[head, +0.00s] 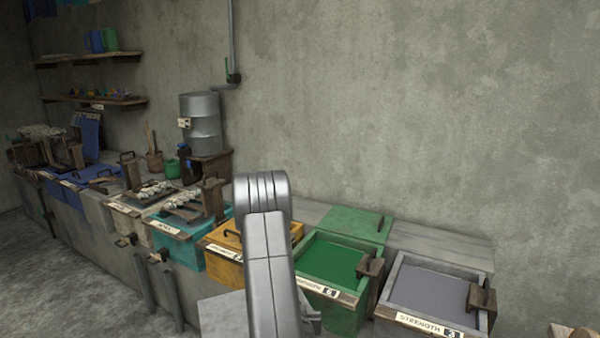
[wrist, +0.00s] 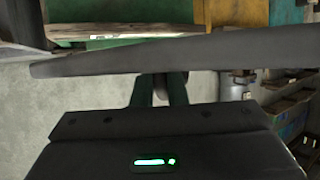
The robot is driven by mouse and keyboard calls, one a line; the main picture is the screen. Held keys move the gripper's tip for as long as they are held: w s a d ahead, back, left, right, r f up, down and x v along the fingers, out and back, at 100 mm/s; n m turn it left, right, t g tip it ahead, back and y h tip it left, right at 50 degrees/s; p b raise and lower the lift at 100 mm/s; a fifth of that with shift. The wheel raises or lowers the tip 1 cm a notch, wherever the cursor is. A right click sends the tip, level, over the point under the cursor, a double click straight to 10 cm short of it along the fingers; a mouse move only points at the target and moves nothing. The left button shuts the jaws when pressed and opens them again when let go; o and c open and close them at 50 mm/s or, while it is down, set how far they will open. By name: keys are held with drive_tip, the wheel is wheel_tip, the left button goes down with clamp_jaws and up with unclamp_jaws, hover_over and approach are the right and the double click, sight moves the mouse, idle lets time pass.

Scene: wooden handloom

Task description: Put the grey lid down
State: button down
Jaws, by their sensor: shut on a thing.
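The grey lid (wrist: 190,57) spans the wrist view as a wide, thin slab seen nearly edge-on. My gripper (wrist: 160,90) is shut on it from its handle side; the handle is mostly hidden between the fingers. In the head view, a flat grey panel that looks like the lid (head: 220,316) shows at the bottom, left of my arm. My arm hides the gripper there. The grey tub (head: 428,292), labelled "STRENGTH 3", stands open at the right with grey liquid inside.
The green tub (head: 368,312) is open beside the grey one. Its green lid (head: 340,224) lies behind it on the ledge. A yellow lidded tub (head: 226,262) and teal tub (head: 190,252) stand left. The grey ledge (head: 440,246) behind the grey tub is bare.

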drive_tip(key=shift+s+f, duration=1.9)
drive_tip(key=shift+f, duration=0.15)
drive_tip(key=shift+a, duration=0.15)
